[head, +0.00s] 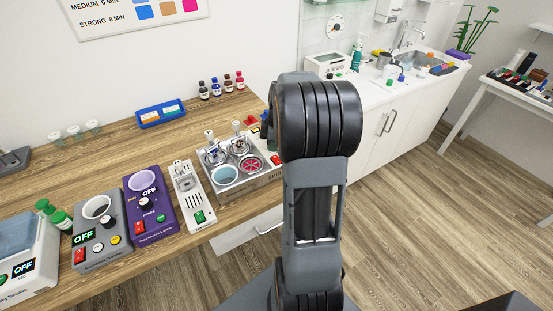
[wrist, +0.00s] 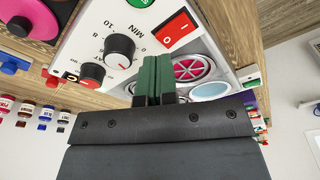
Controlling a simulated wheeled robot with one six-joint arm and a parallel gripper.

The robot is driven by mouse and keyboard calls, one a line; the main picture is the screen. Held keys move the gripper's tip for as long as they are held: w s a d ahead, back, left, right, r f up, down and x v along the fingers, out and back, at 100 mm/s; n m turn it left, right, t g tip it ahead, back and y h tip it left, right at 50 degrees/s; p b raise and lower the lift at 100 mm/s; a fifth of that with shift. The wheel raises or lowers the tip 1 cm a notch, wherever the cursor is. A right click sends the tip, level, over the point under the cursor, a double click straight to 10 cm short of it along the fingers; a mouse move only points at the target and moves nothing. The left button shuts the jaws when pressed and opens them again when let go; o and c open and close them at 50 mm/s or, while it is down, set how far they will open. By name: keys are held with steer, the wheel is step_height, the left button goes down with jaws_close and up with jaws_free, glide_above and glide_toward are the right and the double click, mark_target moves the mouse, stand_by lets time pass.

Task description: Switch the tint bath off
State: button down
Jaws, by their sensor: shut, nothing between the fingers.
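The tint bath (head: 225,177) is a metallic box on the wooden counter in the head view. It has a light blue well, a pink well with spokes, and upright holders at its back. Its right side is partly behind my arm. In the wrist view its pale panel (wrist: 85,42) shows a red rocker switch (wrist: 177,29) marked I and O, and a black dial (wrist: 120,49) marked MIN. I cannot tell which side of the switch is pressed. My gripper (wrist: 153,62) is shut and empty, with green fingertips over the panel's edge, below the switch in the picture. The head view hides it.
A white device (head: 193,196) with a green switch, a purple device (head: 150,206) and a grey device (head: 100,233) stand left of the bath. Small bottles (head: 216,87) and a blue tray (head: 160,113) are behind. A second knob (wrist: 92,73) is beside the dial.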

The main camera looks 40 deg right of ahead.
mark_target(274, 157)
steer(key=shift+f+b, duration=0.95)
steer(key=shift+f, duration=0.25)
stand_by(0.4)
steer(key=shift+r, duration=0.1)
step_height(274, 157, up, 7)
steer(key=p, duration=0.5)
stand_by(0.3)
stand_by(0.5)
